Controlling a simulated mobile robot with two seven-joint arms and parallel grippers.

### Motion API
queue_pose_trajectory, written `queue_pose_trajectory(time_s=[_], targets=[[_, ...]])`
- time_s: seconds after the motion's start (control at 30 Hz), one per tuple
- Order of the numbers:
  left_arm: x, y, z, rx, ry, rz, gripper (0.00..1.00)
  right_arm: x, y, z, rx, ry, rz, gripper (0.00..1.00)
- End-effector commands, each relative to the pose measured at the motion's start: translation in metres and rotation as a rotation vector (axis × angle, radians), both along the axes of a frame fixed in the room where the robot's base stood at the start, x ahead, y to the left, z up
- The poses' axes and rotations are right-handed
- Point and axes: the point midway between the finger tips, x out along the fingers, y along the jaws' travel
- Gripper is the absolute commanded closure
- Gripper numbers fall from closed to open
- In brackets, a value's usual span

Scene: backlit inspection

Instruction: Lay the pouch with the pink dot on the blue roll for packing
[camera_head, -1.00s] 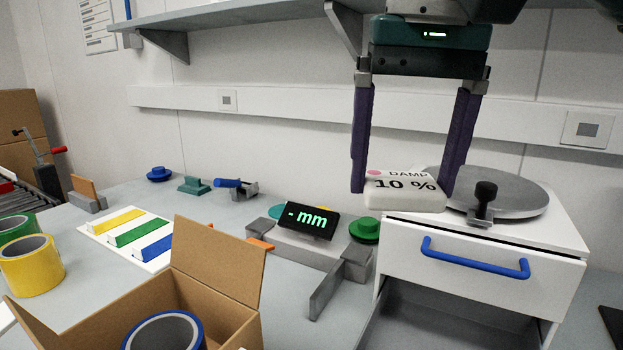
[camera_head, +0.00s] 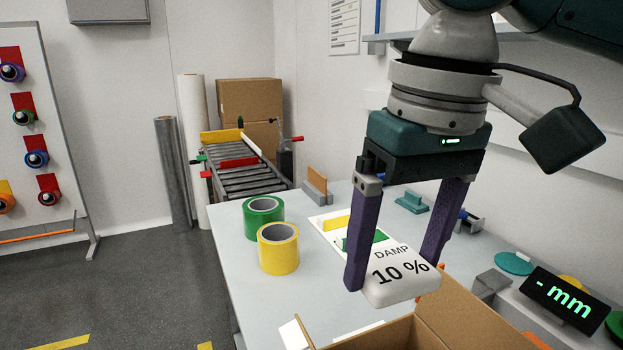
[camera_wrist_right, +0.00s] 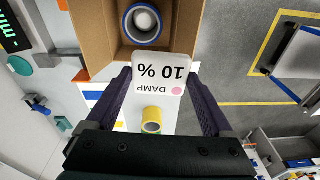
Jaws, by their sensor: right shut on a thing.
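The pouch (camera_head: 397,285) is white, marked "DAMP 10 %". Its pink dot shows in the wrist view of the pouch (camera_wrist_right: 160,72) and is hidden in the head view. My right gripper (camera_head: 392,278) is shut on the pouch and holds it in the air, by the cardboard box's edge. The blue roll (camera_wrist_right: 130,32), a ring with a blue rim, stands inside the cardboard box (camera_wrist_right: 93,35) in the wrist view, just beyond the pouch. In the head view the box (camera_head: 470,310) is cut by the bottom edge and the roll is out of sight. My left gripper is not in view.
A green roll (camera_head: 263,217) and a yellow roll (camera_head: 278,248) stand on the grey table (camera_head: 240,285) left of the pouch. The box's raised flaps stand below and right of the pouch. A display (camera_head: 562,300) reading "- mm" is at the right.

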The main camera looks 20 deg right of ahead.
Motion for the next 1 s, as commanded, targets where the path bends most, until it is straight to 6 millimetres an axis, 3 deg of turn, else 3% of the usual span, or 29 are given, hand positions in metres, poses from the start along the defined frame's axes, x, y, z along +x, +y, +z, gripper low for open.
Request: queue_pose_trajectory(time_s=[0.2, 0.4, 0.83, 1.0], targets=[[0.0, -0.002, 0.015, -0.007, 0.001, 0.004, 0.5, -0.001, -0.019, -0.059, -0.007, 0.006, 0.024, 0.67], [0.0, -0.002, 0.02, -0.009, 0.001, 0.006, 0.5, -0.008, -0.037, -0.097, -0.024, 0.0, 0.057, 0.67], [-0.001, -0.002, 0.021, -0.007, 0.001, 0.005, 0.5, -0.01, -0.041, -0.105, -0.03, -0.004, 0.068, 0.67], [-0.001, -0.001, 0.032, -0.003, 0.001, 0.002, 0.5, -0.011, -0.041, -0.102, -0.031, -0.002, 0.068, 0.67]])
